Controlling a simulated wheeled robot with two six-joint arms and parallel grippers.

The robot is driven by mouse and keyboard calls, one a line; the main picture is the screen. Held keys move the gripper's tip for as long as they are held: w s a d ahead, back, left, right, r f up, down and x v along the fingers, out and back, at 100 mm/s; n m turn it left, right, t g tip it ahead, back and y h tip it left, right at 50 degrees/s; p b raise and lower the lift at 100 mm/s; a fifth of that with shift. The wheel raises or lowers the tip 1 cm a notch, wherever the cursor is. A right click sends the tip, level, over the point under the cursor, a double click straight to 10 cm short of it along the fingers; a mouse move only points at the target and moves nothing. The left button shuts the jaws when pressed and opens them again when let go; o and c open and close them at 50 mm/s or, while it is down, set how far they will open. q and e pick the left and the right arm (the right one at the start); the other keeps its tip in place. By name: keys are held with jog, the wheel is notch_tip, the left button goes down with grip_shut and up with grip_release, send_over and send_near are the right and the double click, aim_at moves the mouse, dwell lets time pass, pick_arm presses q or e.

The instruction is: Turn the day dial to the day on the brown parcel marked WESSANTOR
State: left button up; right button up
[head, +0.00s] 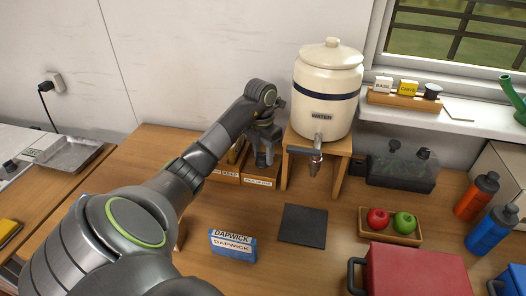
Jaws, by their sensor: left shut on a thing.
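My left gripper (264,158) reaches to the back of the table, just left of the water crock's stand. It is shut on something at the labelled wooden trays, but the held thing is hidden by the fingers. A blue parcel marked DAPWICK (232,245) lies on the table in front. I see no day dial and no brown parcel marked WESSANTOR. A small brown edge (180,236) shows beside my left arm, mostly hidden, and I cannot tell what it is. My right gripper is not in view.
The cream water crock (325,95) stands on a wooden stand (340,155) right of the gripper, its tap hanging forward. A dark square mat (303,225), a fruit tray (389,237), a red box (415,272) and bottles (477,196) fill the right. Table between parcel and trays is clear.

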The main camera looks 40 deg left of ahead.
pick_arm(q)
jog(key=shift+m+p, duration=0.3)
jog(key=shift+m, duration=1.2)
jog(key=o, duration=1)
jog(key=shift+r, duration=0.1)
jog(key=r+p, duration=1.6)
jog(key=r, duration=0.1)
jog(key=shift+w+a+r+p, duration=0.1)
jog(key=shift+w+a+p, duration=0.05)
jog(key=shift+a+p, duration=0.25)
